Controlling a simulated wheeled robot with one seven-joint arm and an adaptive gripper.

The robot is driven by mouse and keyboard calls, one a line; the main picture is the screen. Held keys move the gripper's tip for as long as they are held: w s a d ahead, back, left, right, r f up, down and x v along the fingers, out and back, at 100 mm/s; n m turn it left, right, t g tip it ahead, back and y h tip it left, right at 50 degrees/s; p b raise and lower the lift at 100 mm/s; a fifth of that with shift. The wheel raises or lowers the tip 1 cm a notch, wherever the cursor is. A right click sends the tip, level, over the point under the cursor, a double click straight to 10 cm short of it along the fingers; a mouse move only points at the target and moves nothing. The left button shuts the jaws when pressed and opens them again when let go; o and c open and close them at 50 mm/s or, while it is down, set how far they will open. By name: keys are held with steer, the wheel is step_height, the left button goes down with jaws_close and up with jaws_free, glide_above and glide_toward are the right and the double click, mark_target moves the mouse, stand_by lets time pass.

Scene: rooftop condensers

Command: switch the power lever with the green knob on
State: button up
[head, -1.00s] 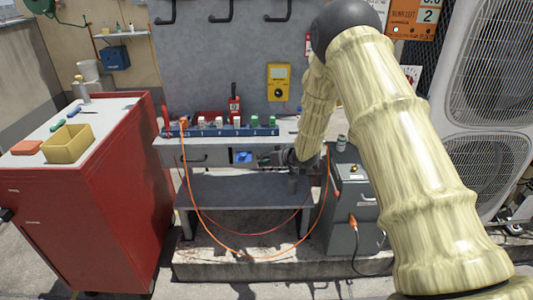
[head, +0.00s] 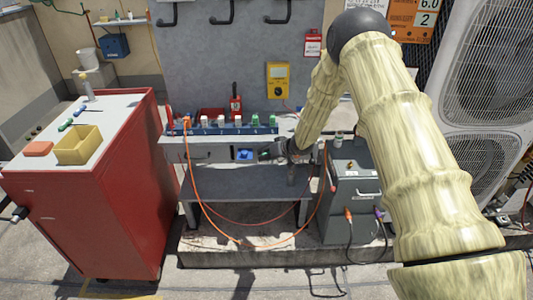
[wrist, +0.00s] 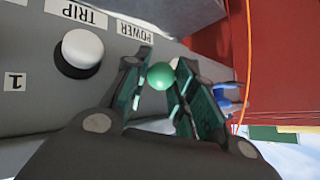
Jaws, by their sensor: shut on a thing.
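In the wrist view, the green knob (wrist: 160,75) of the power lever sits between the two fingers of my gripper (wrist: 163,82), which is shut on it. The knob is close to a grey panel (wrist: 50,112) with a "POWER" label (wrist: 135,31) above it. The lever's shaft is mostly hidden, so I cannot tell its position. In the head view, my gripper (head: 272,150) is at the front of the grey workbench, right of a blue item (head: 244,154); the knob cannot be made out there.
A white button (wrist: 82,49) with a "TRIP" label (wrist: 76,13) is beside the knob. A numbered blue rack (head: 228,130) stands on the bench. An orange cable (head: 207,219) hangs in front. A red cabinet (head: 125,195) stands left, a grey cabinet (head: 352,205) right.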

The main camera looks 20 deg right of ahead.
steer(key=shift+w+r, duration=0.1)
steer(key=o, duration=1)
steer(key=shift+v, duration=3.95)
